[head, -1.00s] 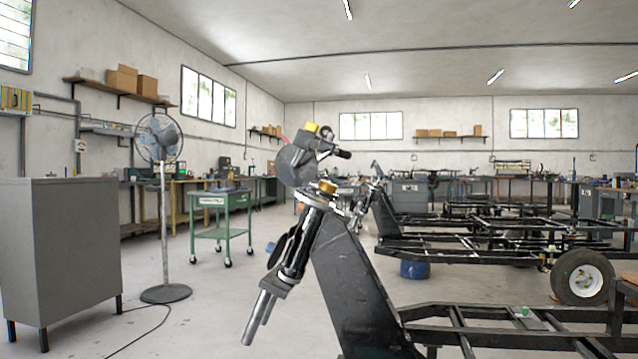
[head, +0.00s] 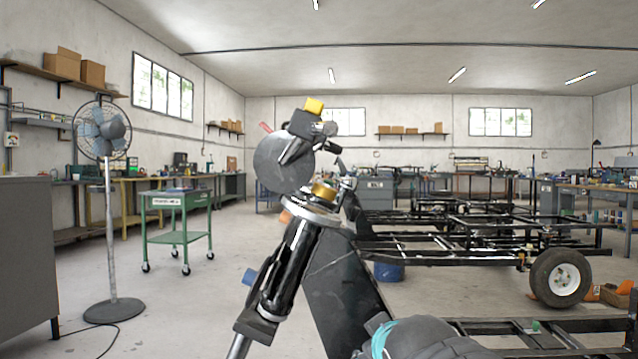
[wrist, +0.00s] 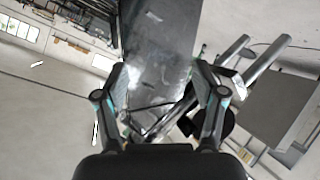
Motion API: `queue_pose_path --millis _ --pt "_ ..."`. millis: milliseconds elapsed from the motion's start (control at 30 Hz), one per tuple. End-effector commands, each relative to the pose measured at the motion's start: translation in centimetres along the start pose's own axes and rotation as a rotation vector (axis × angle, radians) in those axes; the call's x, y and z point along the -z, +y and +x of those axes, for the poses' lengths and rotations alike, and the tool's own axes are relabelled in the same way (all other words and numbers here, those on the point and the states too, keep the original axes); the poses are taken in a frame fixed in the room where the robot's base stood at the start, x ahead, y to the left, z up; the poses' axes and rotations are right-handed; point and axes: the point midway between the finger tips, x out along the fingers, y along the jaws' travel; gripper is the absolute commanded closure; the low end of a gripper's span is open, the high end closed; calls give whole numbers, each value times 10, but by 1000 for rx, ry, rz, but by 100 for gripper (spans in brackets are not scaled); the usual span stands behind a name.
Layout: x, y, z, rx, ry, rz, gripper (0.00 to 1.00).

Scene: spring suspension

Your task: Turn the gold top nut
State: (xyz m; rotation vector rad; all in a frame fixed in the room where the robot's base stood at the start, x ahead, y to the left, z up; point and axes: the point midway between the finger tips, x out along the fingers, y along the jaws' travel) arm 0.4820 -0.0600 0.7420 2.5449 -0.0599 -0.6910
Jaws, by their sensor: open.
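The gold top nut (head: 324,191) sits on top of the black suspension strut (head: 291,262), above a silver collar (head: 307,214). The strut stands tilted, its top leaning to the right, in front of a dark grey plate (head: 341,290). In the wrist view, my gripper (wrist: 163,120) is open with its two fingers apart. The dark plate (wrist: 160,50) and the strut's silver rods (wrist: 262,58) show beyond the fingers. The gold nut cannot be made out in the wrist view. In the head view, part of my arm (head: 425,340) shows at the bottom, below and right of the nut.
A black frame with a wheel (head: 560,278) lies to the right. A green cart (head: 178,202), a fan (head: 103,130) and a grey cabinet (head: 25,265) stand left. Floor between them is clear.

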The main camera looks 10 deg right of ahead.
Motion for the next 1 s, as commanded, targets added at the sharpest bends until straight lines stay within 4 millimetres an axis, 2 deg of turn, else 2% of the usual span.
queue_pose_path --millis 33,100,200,400,600,700,800,867,1000 --pt "34 27 14 -61 78 -82 30" --pt "80 61 28 -150 194 -211 30" --pt "138 102 42 -275 342 -393 30" --pt "224 154 54 -503 585 -721 30" --pt "287 184 63 -761 842 -1093 30" --pt "301 188 67 -895 980 -1279 30" --pt "301 186 71 -1029 1124 -1453 30" --pt "294 183 74 -1107 1212 -1546 30" --pt "266 175 80 -1263 1409 -1711 30"
